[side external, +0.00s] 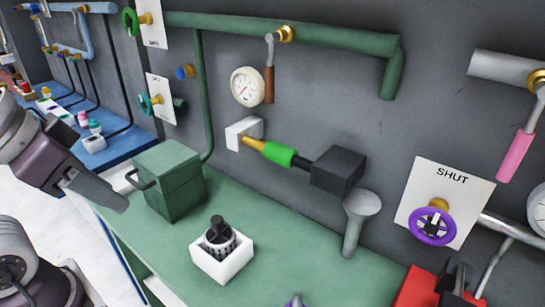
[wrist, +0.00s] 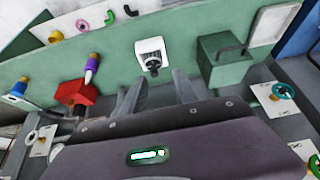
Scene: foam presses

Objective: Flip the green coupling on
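The green coupling (side external: 280,154) is a bright green sleeve on a line along the grey wall. A brass fitting (side external: 253,144) joins it to a white wall block (side external: 241,133) on its left. On its right a dark stem leads to a black box (side external: 338,168). I cannot pick out the coupling in the wrist view. My gripper (side external: 112,203) is at the left, well apart from the coupling, in front of the dark green box (side external: 170,180). In the wrist view my gripper (wrist: 159,82) has its two fingers spread, with nothing held between them.
A white holder with a black knob (side external: 220,265) stands on the green bench (side external: 270,220). A grey funnel (side external: 357,215) stands right of the coupling. A gauge (side external: 247,87) and brown-handled lever (side external: 269,85) sit above. A purple valve wheel (side external: 432,227) is at right.

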